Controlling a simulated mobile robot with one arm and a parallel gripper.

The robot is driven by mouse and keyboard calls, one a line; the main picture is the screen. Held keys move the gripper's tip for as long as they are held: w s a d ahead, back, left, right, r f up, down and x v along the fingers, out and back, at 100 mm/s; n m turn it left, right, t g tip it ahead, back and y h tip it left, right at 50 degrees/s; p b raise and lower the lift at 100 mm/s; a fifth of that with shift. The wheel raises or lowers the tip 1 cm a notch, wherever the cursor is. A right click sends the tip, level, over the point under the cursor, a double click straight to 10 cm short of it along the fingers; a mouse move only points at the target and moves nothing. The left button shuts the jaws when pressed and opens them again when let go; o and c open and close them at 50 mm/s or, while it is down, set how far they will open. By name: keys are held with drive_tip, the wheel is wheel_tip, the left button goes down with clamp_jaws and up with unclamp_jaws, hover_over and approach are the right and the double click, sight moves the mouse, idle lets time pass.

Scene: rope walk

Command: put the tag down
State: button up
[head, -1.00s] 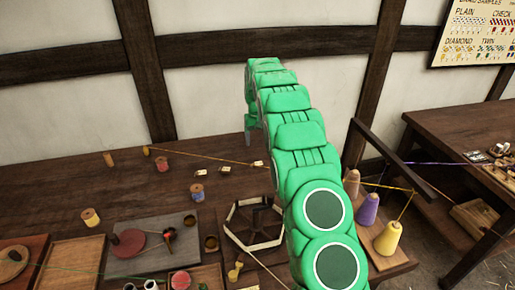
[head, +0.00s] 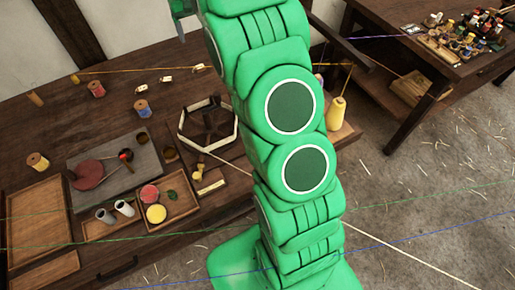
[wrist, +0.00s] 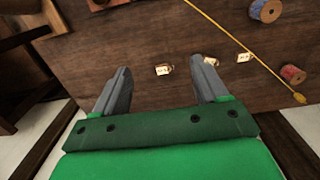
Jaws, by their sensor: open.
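Three small pale tags lie in a row on the dark wooden bench: a left one (head: 139,90), a middle one (head: 165,80) and a right one (head: 198,66). In the wrist view, one tag (wrist: 163,70) lies on the wood between and beyond the fingertips, apart from both. A second tag (wrist: 211,61) is beside the right fingertip, and a third tag (wrist: 244,57) is further right. My gripper (wrist: 160,66) is open, with nothing held between its fingers. In the head view the arm and top edge hide most of it.
A yellow cord (wrist: 222,33) crosses near the tags. A red spool (head: 96,89) and a blue spool (head: 141,106) stand nearby. A hexagonal frame (head: 208,125), a grey slab (head: 115,160) and trays of parts occupy the bench's front. Bare wood surrounds the tags.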

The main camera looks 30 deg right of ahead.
drive_tip(key=s+a+r, duration=0.2)
drive_tip(key=s+r, duration=0.2)
drive_tip(key=s, duration=0.9)
drive_tip(key=s+a+r, duration=0.1)
drive_tip(key=s+r, duration=0.3)
drive_tip(key=s, duration=0.8)
drive_tip(key=s+a+f, duration=0.1)
drive_tip(key=s+f, duration=0.1)
drive_tip(key=s, duration=1)
drive_tip(key=s+f+g, duration=0.1)
drive_tip(key=s+f, duration=0.1)
drive_tip(key=s, duration=1)
drive_tip(key=shift+s+a, duration=0.4)
drive_tip(key=shift+a, duration=0.1)
